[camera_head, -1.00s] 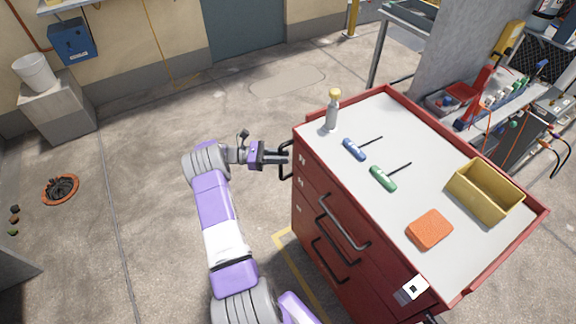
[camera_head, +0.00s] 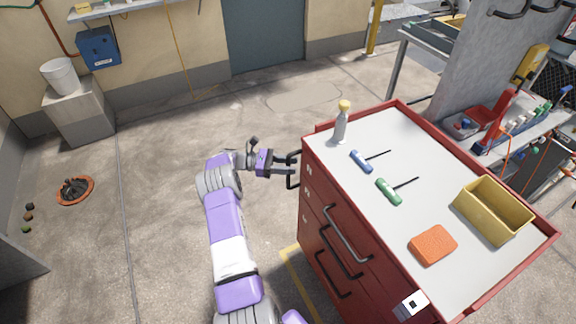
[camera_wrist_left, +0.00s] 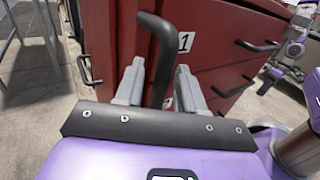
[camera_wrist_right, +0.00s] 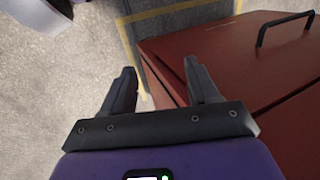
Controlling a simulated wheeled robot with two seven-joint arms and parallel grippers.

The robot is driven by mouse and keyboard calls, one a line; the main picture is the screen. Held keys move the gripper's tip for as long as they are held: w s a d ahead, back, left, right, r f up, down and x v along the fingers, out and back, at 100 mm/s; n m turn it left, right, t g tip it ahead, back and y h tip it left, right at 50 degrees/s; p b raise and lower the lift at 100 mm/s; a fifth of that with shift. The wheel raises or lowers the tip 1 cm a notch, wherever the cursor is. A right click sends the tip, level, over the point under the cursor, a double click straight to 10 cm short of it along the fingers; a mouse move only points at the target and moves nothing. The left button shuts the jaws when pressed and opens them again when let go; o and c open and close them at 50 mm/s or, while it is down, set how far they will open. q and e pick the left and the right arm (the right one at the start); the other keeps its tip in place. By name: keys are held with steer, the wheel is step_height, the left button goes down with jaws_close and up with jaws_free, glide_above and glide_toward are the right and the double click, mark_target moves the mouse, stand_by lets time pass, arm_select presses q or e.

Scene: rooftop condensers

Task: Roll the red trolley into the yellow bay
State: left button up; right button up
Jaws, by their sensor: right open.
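The red trolley (camera_head: 330,225) stands at the right in the head view, with a grey top and black drawer handles. My left gripper (camera_head: 292,164) is at the black handle (camera_head: 291,181) on its far left corner. A yellow floor line (camera_head: 300,282) of the bay runs beside the trolley; the trolley hides the rest.
A bottle (camera_head: 341,125), blue and green screwdrivers (camera_head: 388,191), an orange sponge (camera_head: 433,245) and a yellow bin (camera_head: 492,212) are on the trolley top. A grey wall (camera_head: 510,60) and a workbench (camera_head: 530,125) stand behind right.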

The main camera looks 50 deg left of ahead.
arm_select(q)
steer(key=v, duration=0.7)
steer(key=shift+s+a, duration=0.2)
steer(key=shift+a, duration=0.05)
stand_by(0.6)
